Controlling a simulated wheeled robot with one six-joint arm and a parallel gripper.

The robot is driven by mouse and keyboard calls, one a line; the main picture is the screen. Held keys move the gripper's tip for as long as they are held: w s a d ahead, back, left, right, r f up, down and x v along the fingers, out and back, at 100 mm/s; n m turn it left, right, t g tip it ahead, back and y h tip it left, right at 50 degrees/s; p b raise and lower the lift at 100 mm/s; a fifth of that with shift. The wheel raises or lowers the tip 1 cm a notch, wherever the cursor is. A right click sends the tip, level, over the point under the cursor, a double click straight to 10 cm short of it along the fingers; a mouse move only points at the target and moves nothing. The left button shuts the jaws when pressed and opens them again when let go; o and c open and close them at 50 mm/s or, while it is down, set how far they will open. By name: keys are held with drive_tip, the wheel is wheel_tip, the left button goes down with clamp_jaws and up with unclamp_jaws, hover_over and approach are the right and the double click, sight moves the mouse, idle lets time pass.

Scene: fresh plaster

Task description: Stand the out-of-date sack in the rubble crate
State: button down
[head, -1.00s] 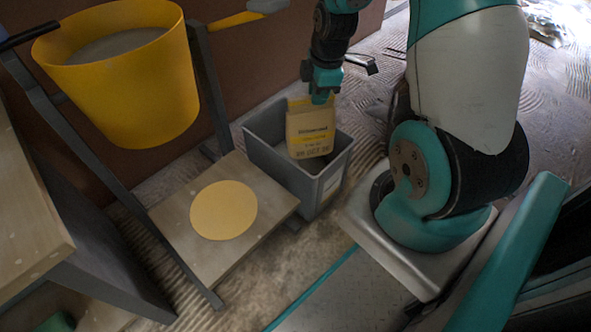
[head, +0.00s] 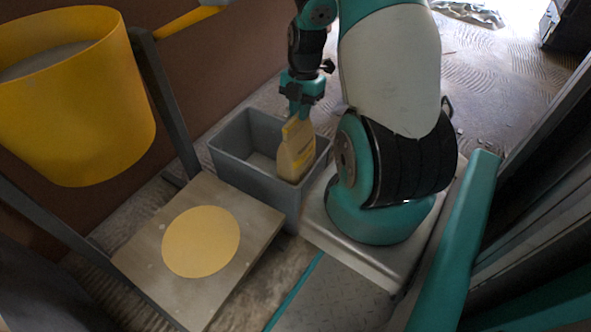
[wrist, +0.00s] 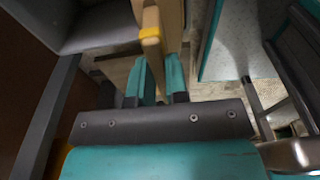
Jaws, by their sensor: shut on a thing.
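The tan and yellow sack (head: 295,152) hangs nearly upright, narrow side mostly towards the head camera. My gripper (head: 300,111) is shut on its top. The sack's lower part is within the opening of the grey rubble crate (head: 262,183), near the right end. I cannot tell whether its base touches the crate floor. In the wrist view, the sack (wrist: 161,22) shows between and beyond the teal fingers (wrist: 160,80), with grey crate wall (wrist: 100,27) to its left. No date is readable now.
A low wooden platform (head: 150,255) with a round yellow disc (head: 201,242) stands in front of the crate. A yellow bucket (head: 85,120) is at upper left beside a grey post (head: 165,105). The crate's left part looks empty.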

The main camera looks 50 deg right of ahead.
sight(303, 129)
wheel_tip(303, 129, down, 19)
drive_tip(key=b, duration=0.9)
drive_tip(key=shift+f, duration=0.2)
drive_tip(key=c, duration=1.1)
unclamp_jaws()
drive_tip(key=shift+f, duration=0.1)
drive_tip(key=r+p, duration=0.2)
drive_tip(key=r, duration=0.2)
drive_tip(key=d+r+p, duration=0.1)
drive_tip(key=r+p, duration=0.1)
drive_tip(key=r, duration=0.2)
drive_tip(key=r+p, duration=0.3)
drive_tip(key=r, duration=0.1)
drive_tip(key=shift+d, duration=0.25)
